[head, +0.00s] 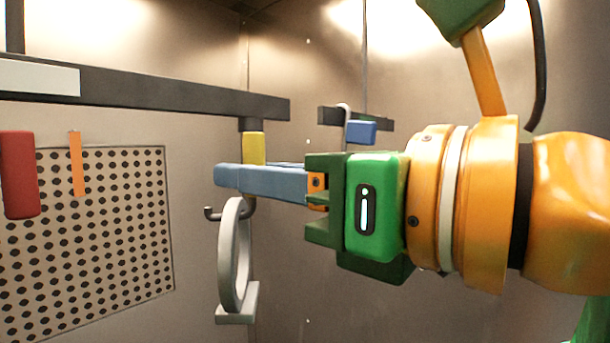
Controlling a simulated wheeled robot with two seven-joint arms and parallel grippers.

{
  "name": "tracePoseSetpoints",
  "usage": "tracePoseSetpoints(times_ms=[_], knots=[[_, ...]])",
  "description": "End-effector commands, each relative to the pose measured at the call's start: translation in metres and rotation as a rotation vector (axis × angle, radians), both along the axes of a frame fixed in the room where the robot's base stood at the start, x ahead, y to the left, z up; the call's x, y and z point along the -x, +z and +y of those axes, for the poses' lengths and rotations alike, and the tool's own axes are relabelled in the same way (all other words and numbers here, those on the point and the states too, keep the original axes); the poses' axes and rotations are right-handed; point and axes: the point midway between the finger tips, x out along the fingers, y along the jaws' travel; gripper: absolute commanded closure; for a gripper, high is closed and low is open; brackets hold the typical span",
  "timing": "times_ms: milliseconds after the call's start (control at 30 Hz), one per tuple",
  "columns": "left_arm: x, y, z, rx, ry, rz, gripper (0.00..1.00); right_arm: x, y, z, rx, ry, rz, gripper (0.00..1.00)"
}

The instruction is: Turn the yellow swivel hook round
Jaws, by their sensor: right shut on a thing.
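The yellow swivel hook (254,148) hangs under the right end of a dark overhead rail (180,98). Its upper block is yellow, and a dark hook end (210,213) curls out below, pointing left. A pale grey ring-shaped part (229,262) with a flat foot hangs at the hook. My right gripper (240,178) reaches in from the right, level, and its blue-grey fingers are shut around the lower yellow block. The near finger hides the middle of the hook, and the far finger is mostly hidden. My left gripper is out of view.
A red block (18,173) and an orange strip (77,163) hang at the left, before a perforated panel (150,240). A blue block (361,132) on a short dark bar (330,116) is behind my right gripper. Metal booth walls enclose the space; below the ring looks clear.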

Motion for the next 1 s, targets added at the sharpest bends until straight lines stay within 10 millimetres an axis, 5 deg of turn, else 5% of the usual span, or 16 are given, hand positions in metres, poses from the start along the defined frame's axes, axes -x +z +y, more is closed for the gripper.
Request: tracePoseSetpoints(times_ms=[833,900,1000], knots=[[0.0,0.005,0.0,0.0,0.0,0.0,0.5,-0.008,0.0,0.051,0.0,-0.001,0.0,0.93],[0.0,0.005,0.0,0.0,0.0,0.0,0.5,-0.008,0.0,0.051,0.0,-0.001,0.0,0.64],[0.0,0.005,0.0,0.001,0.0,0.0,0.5,-0.008,0.0,0.051,0.0,-0.001,0.0,0.45]])
